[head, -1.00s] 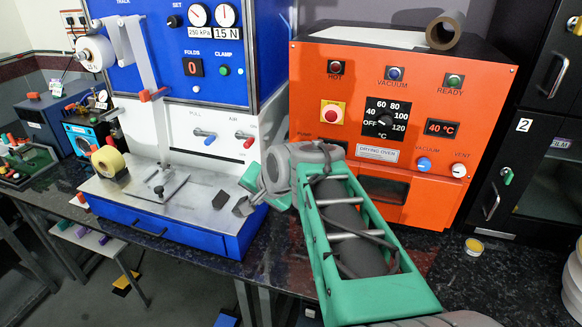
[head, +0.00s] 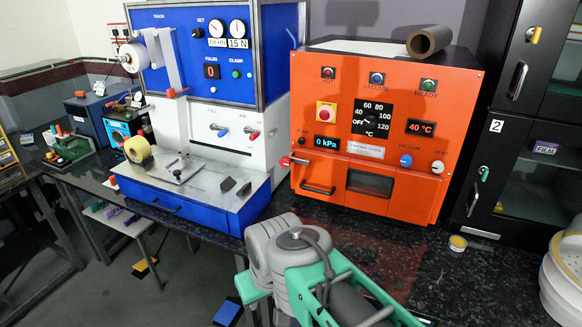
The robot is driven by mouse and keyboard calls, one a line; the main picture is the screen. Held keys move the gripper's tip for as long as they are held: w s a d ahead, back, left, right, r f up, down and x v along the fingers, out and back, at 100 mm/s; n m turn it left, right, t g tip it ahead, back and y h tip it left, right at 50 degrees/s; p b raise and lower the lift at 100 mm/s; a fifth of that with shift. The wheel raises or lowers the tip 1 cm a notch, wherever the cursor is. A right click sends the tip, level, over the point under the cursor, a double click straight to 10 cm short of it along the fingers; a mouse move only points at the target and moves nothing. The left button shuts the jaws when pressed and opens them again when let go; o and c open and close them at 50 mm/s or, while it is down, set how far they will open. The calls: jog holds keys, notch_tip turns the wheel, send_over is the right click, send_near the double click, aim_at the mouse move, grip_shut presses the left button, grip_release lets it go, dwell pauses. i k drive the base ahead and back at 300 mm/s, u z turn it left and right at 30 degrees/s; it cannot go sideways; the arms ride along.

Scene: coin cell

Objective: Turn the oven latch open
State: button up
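The orange drying oven (head: 440,185) stands on the dark bench with its front facing me. A small lever with a red knob (head: 286,161), which looks like the latch, sticks out at the left edge of the oven front and lies roughly level. The oven door, with a dark window (head: 370,182), looks shut, and a bar handle (head: 318,189) is at its lower left. My arm's grey and green links rise from the bottom of the head view, below and in front of the oven. My gripper's fingers do not show; nothing is seen touching the lever.
A blue and white machine (head: 215,60) with a steel plate stands close to the oven's left. A black cabinet (head: 500,130) stands on the right, with white bowls (head: 565,270) in front.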

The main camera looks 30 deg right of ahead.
aim_at(285, 162)
jog(key=u, duration=0.35)
jog(key=i, duration=1.05)
jog(key=u, duration=0.65)
